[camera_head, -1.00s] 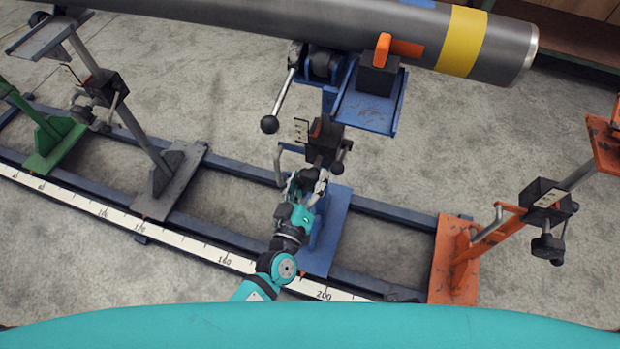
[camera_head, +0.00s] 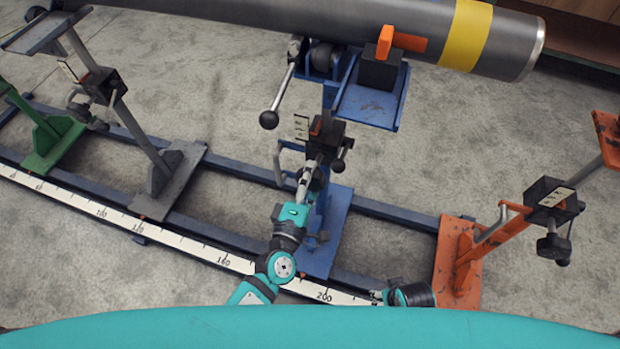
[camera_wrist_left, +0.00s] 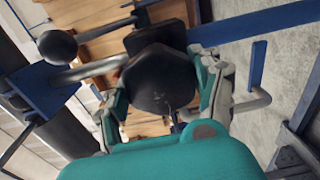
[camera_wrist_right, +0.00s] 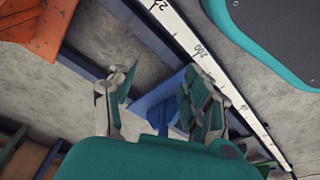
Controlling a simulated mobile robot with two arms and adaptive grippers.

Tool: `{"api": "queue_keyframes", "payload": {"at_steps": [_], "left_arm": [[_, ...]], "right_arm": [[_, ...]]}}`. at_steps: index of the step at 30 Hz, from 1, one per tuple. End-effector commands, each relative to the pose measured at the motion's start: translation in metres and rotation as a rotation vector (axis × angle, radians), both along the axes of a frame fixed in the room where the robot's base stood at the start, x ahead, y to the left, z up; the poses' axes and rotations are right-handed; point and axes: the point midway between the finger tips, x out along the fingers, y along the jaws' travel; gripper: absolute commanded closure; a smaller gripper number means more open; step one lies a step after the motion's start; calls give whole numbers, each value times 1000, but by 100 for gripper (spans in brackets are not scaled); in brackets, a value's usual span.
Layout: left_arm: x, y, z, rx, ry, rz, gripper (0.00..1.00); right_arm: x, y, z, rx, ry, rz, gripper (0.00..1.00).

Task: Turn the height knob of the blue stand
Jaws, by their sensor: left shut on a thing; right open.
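The blue stand (camera_head: 327,225) stands on the rail in the middle of the head view, with a black clamp block (camera_head: 326,137) on its post. Its dark height knob (camera_wrist_left: 162,80) fills the middle of the left wrist view. My left gripper (camera_head: 308,180) is shut on this knob, with one finger on each side of it. In the left wrist view the gripper (camera_wrist_left: 165,95) hides part of the knob's rim. My right gripper (camera_head: 380,297) is low in the head view, near the ruler, apart from the stand. In the right wrist view it (camera_wrist_right: 155,95) is open and empty.
A grey pipe with a yellow band (camera_head: 466,35) lies across the top. An orange stand (camera_head: 458,262) is on the right; grey (camera_head: 168,180) and green (camera_head: 55,145) stands are on the left. A white ruler (camera_head: 190,245) runs along the rail.

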Motion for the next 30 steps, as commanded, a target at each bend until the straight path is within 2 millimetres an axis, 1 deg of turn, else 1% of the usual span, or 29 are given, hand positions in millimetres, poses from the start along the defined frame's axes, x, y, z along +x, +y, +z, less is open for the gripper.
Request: {"api": "queue_keyframes", "payload": {"at_steps": [3, 10, 25, 26, 30], "left_arm": [[0, 0, -2, -55, 20, 0, 67], [-1, 0, -2, -121, 42, 0, 67], [-1, 0, -2, -137, 48, 0, 67], [-1, 0, -2, -137, 48, 0, 34], [0, 0, -2, -136, 47, 0, 15]], "right_arm": [[3, 0, 6, 0, -4, 0, 50], [5, 0, 13, 0, -8, -1, 50], [7, 1, 16, 0, -10, -1, 50], [7, 1, 16, 0, -10, -1, 50], [7, 1, 16, 0, -10, -1, 50]]}}
